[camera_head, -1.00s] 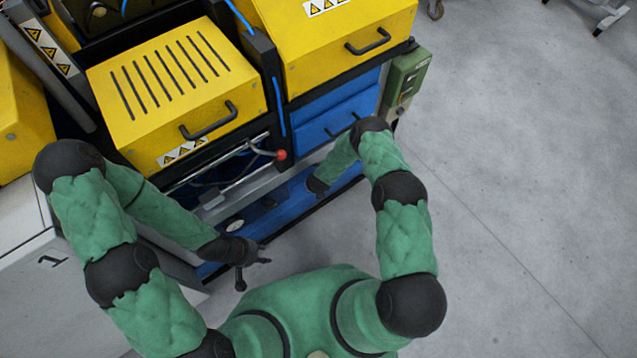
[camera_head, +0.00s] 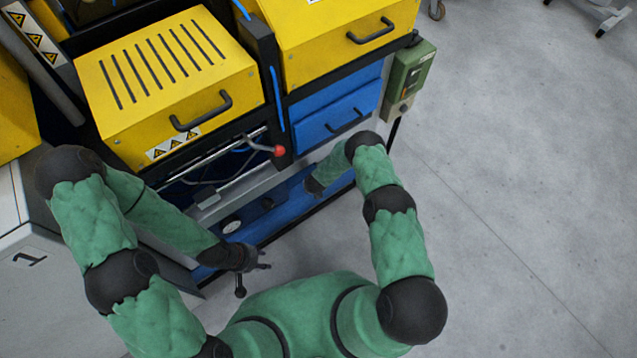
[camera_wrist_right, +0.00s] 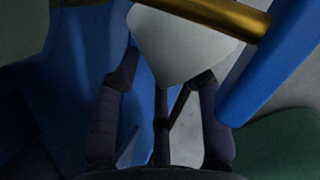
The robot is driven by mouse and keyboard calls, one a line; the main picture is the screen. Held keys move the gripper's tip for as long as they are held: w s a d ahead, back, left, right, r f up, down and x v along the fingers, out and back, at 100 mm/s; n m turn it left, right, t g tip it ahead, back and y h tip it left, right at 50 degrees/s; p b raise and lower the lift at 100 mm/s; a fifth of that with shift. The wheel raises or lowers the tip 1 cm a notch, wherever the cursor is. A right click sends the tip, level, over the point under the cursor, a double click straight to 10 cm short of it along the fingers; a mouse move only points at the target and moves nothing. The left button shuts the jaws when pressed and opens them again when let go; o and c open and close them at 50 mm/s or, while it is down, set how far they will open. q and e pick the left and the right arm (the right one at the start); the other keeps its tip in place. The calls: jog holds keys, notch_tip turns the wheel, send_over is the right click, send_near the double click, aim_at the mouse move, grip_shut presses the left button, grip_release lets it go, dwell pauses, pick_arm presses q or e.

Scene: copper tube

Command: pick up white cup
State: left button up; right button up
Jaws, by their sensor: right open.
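In the right wrist view a pale, rounded, tapering shape (camera_wrist_right: 185,48) sits at the top middle, partly behind a copper-coloured tube (camera_wrist_right: 228,14). It may be the white cup, but I cannot be sure. In the head view my left gripper (camera_head: 266,259) is open and empty, low in front of the machine. No white cup can be made out in the head view.
The machine has yellow covers (camera_head: 165,75), blue drawers (camera_head: 330,112), a lever with a red knob (camera_head: 279,151) and a green control box (camera_head: 411,72). A grey-white cabinet (camera_head: 30,285) stands at the left. Blue parts flank my right fingers. Open grey floor (camera_head: 530,200) lies to the right.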

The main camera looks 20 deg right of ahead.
grip_shut()
jog(key=shift+r, duration=0.1)
